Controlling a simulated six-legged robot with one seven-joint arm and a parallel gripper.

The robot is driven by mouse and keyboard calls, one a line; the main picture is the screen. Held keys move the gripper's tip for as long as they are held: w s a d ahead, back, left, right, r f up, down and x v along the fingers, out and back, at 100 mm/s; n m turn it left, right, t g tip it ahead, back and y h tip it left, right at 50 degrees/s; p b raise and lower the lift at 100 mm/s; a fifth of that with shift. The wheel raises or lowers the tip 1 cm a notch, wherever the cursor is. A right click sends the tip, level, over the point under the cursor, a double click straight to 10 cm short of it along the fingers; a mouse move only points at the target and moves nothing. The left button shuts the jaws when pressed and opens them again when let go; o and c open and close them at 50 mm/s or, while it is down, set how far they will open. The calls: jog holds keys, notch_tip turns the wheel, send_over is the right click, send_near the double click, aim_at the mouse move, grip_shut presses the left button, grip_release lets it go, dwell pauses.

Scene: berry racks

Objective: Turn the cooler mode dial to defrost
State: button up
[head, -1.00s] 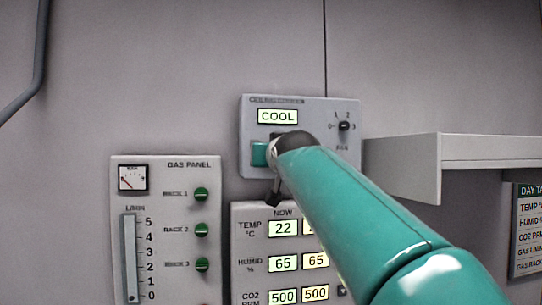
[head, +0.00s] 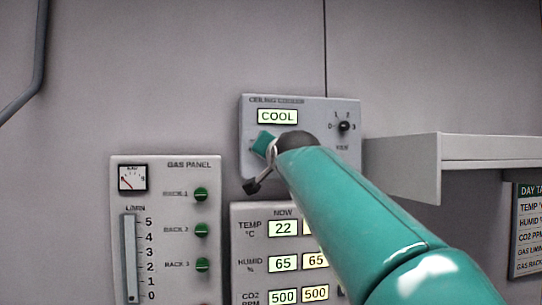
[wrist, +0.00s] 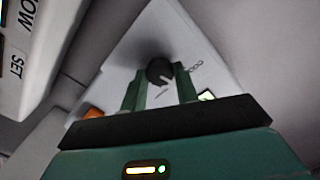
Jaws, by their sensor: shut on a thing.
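The ceiling cooler panel (head: 320,108) is a grey box on the wall. Its lit display (head: 278,117) reads COOL. My gripper (head: 284,145) is in front of the panel's lower left part and hides the mode dial in the head view. In the wrist view, the black round dial (wrist: 160,69) with a white pointer mark sits between the two green fingers of my gripper (wrist: 160,86), which are shut on it. The labels around the dial are too blurred to read. The small fan knob (head: 344,126) on the right is clear of my gripper.
The gas panel (head: 166,232) is at lower left, and a climate readout panel (head: 250,214) sits just below the cooler, partly behind my arm. A white shelf (head: 440,165) juts out at right. A dark-framed board (head: 526,235) hangs below it.

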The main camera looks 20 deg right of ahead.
jog(key=m, duration=1.1)
jog(key=shift+m, duration=0.3)
dwell(0.3)
jog(key=o, duration=1)
jog(key=shift+s, duration=0.1)
jog(key=s+a, duration=0.1)
jog(key=s, duration=0.3)
jog(key=s+a, duration=0.1)
jog(key=s, duration=0.8)
jog(key=shift+s+a, duration=0.15)
jog(key=shift+a, duration=0.25)
